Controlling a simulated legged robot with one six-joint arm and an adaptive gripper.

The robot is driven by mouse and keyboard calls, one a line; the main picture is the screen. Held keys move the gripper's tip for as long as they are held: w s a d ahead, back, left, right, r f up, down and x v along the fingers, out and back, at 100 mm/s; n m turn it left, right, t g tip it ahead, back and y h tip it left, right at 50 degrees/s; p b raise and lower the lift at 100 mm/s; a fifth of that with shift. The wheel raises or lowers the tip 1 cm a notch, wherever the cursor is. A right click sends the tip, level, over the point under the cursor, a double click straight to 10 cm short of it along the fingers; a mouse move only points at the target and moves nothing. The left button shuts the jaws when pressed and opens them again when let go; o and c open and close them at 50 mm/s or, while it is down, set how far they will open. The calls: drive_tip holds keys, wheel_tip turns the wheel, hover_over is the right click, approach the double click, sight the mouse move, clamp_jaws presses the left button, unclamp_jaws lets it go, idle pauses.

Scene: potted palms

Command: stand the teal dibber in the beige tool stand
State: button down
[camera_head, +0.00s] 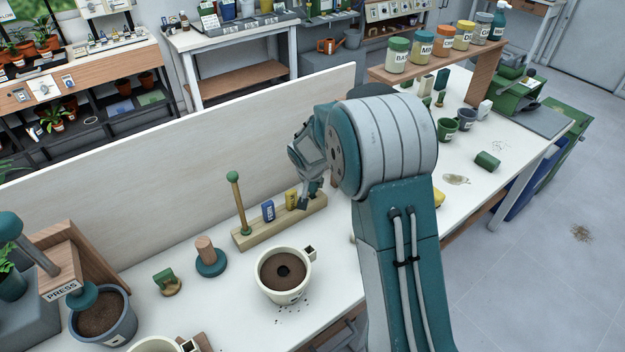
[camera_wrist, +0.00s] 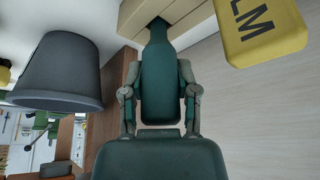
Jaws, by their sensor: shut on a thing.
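The beige tool stand (camera_head: 268,230) is a long low block on the white bench. A rod with a green ball top (camera_head: 234,190) stands in its left end. My gripper (camera_head: 308,197) points down at the stand's right end. In the wrist view my gripper (camera_wrist: 160,100) is shut on the teal dibber (camera_wrist: 160,80), between the two fingers. The dibber's narrow end meets the beige stand (camera_wrist: 135,12); I cannot tell how deep it sits. In the head view the dibber is mostly hidden by the gripper.
Blue (camera_head: 268,211) and yellow (camera_head: 291,200) labelled pieces are at the stand; the yellow one is close in the wrist view (camera_wrist: 262,30). A grey pot (camera_wrist: 58,75) is beside the gripper. A cream soil-filled pot (camera_head: 284,290) is in front. A tall board (camera_head: 190,165) stands behind.

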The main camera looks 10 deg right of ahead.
drive_tip(key=shift+f, duration=0.45)
drive_tip(key=shift+c, duration=1.4)
unclamp_jaws()
drive_tip(key=shift+o, duration=1.4)
drive_tip(key=shift+r, duration=4)
